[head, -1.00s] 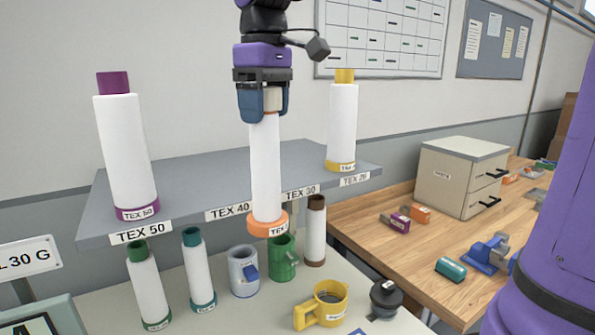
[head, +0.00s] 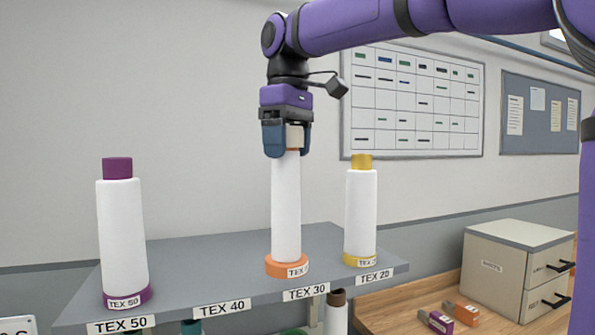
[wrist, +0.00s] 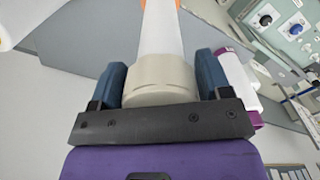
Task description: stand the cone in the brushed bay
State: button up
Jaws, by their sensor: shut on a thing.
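My gripper (head: 287,151) is shut on the narrow top of a white cone (head: 286,205) with an orange base, held upright. In the wrist view my gripper's fingers (wrist: 160,82) flank the cone's pale top, and the white cone body (wrist: 161,32) runs away between them. The grey shelf (head: 215,262) has front labels TEX 50, TEX 40, TEX 30 and TEX 20. The orange base shows against the shelf top behind the TEX 30 label (head: 306,293); I cannot tell whether it touches. The number on the cone's own label is unreadable. No bay is visibly marked "brushed".
A purple-topped cone (head: 121,235) stands at the TEX 50 end. A yellow-topped cone (head: 360,215) stands close right of the held cone, at TEX 20. The shelf behind TEX 40 (head: 222,308) is clear. A drawer box (head: 495,272) sits on the wooden bench.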

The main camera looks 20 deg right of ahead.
jog(key=w+d+f, duration=0.4)
jog(key=w, duration=0.3)
jog(key=shift+d+f, duration=0.15)
jog(key=shift+d, duration=0.1)
dwell(0.4)
jog(key=o, duration=1.7)
jog(key=shift+f, duration=0.1)
notch_tip(320, 180, up, 12)
jog(key=shift+r, duration=0.15)
